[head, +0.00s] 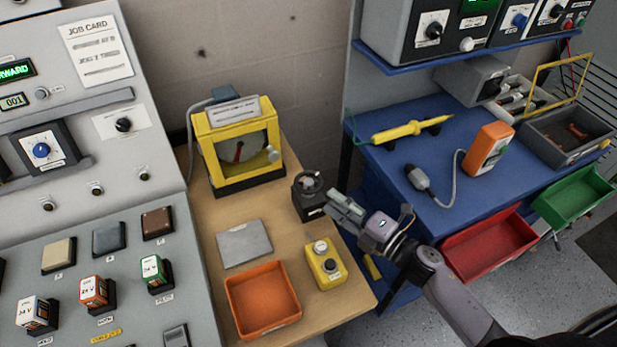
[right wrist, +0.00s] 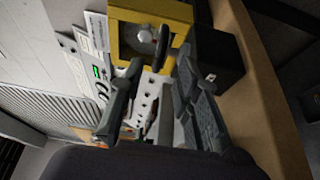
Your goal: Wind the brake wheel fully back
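The brake wheel (head: 311,181) is a small dark wheel on top of a black box (head: 310,205) at the right edge of the wooden bench. My right gripper (head: 343,207) is just right of and in front of that box. In the right wrist view my right gripper (right wrist: 160,70) has its fingers spread, with nothing clamped between them. The dark wheel (right wrist: 163,54) appears edge-on just beyond the fingertips, between their lines; I cannot tell whether they touch. The black box (right wrist: 218,62) lies beside the right-hand finger. My left gripper is not in view.
A yellow-framed gauge (head: 240,150) stands behind the wheel. A grey plate (head: 244,243), an orange tray (head: 233,290) and a yellow button box (head: 325,266) sit in front. A blue bench (head: 420,170) with tools and a red bin (head: 488,248) is on the right.

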